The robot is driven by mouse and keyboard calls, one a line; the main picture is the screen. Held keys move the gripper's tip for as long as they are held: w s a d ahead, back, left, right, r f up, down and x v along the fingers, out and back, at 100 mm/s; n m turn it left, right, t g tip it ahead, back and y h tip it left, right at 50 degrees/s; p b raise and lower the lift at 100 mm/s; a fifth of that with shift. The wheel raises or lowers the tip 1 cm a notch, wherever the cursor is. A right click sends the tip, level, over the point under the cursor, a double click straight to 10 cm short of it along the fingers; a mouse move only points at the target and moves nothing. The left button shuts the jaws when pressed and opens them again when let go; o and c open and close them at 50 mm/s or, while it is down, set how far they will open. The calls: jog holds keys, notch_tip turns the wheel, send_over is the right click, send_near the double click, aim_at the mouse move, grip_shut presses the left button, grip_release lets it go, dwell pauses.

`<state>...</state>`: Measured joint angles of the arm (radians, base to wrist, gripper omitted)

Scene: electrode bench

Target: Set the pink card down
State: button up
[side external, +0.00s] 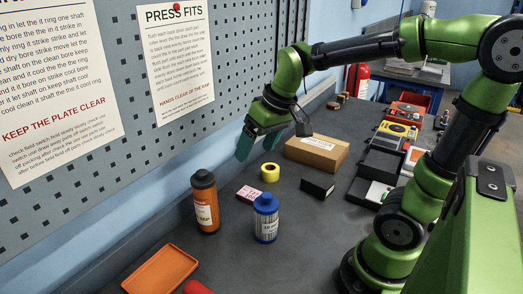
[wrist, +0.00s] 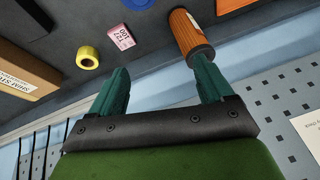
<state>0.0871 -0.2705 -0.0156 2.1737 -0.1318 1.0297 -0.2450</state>
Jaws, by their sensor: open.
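The pink card (side external: 249,193) lies flat on the dark bench, between the orange bottle and the yellow tape roll. It also shows in the wrist view (wrist: 120,36), with printed characters on it. My gripper (side external: 257,143) is up near the pegboard, above and behind the card, apart from it. In the wrist view its two teal fingers (wrist: 160,88) are spread, with nothing between them.
A cardboard box (side external: 317,152) and a black block (side external: 318,188) lie to the right. An orange tray (side external: 160,269) is at the front.

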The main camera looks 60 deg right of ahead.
jog(key=s+a+r+m+t+y, duration=0.1)
jog(key=s+a, duration=0.3)
jog(key=s, duration=0.4)
jog(key=shift+a+r+m+t, duration=0.15)
jog(key=shift+m+t, duration=0.15)
jog(key=shift+t, duration=0.6)
